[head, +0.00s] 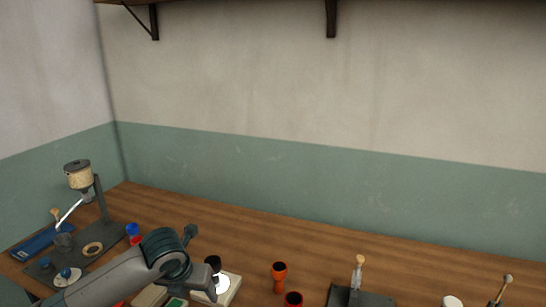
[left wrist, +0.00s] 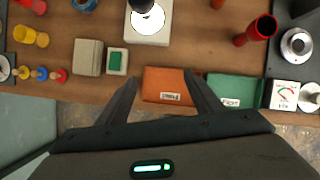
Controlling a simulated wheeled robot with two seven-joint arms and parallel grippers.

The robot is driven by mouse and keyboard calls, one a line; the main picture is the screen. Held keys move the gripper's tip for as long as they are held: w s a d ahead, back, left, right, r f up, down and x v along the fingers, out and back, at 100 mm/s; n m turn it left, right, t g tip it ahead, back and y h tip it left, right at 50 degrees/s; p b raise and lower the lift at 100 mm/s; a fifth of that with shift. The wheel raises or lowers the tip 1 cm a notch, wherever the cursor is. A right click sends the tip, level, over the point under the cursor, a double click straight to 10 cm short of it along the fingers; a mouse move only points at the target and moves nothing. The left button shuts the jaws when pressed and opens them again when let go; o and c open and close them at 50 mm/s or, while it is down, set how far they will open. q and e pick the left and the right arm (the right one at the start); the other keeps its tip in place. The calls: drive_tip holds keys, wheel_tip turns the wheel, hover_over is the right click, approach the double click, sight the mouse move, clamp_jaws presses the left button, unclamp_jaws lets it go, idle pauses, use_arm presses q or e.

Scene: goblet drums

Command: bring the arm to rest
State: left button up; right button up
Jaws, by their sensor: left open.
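My left gripper (left wrist: 163,88) is open and empty in the left wrist view, its two dark fingers apart above the near edge of the bench. An orange labelled block (left wrist: 168,86) shows between and beyond the fingertips, and a green one (left wrist: 234,89) lies to its right. In the head view my left arm reaches in from the lower left over the bench, and its fingertips cannot be made out. An orange goblet drum (head: 279,276) stands on the bench, with a red one (head: 293,299) nearer; a red one also shows in the wrist view (left wrist: 258,30). My right gripper is out of view.
A lit pale stand (head: 230,288) holds a black-topped piece just right of my arm. A dark stand with a tan drum (head: 79,177) is at the left. A tool stand (head: 358,295) is at the right. The bench's back strip (head: 230,225) is clear.

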use_arm(q)
drive_tip(key=s+d+f+n+h, duration=0.1)
drive_tip(key=s+d+f+n, duration=0.3)
drive_tip(key=s+f+n, duration=0.25)
drive_tip(key=s+d+f+n+h, duration=0.1)
drive_tip(key=s+d+f+n, duration=0.3)
drive_tip(key=s+f+n, duration=0.3)
drive_tip(key=s+a+f+n+y, duration=0.1)
drive_tip(key=s+a+f+n, duration=0.1)
drive_tip(key=s+a+n, duration=0.4)
drive_tip(key=s+a+f+n+g+y, duration=0.1)
drive_tip(key=s+f+n, duration=0.1)
drive_tip(key=s+n, duration=0.65)
drive_tip(key=s+a+f+n, duration=0.2)
drive_tip(key=s+a+n, duration=0.2)
drive_tip(key=s+n, duration=0.4)
wheel_tip(320, 180, down, 30)
drive_tip(key=s+m+g+b, duration=0.1)
drive_tip(key=s+b, duration=0.1)
drive_tip(key=s+a+f+g+b, duration=0.1)
drive_tip(key=s+a+f, duration=0.2)
drive_tip(key=s+f, duration=1.5)
drive_tip(key=shift+f+g+y, duration=0.3)
drive_tip(key=shift+f, duration=0.35)
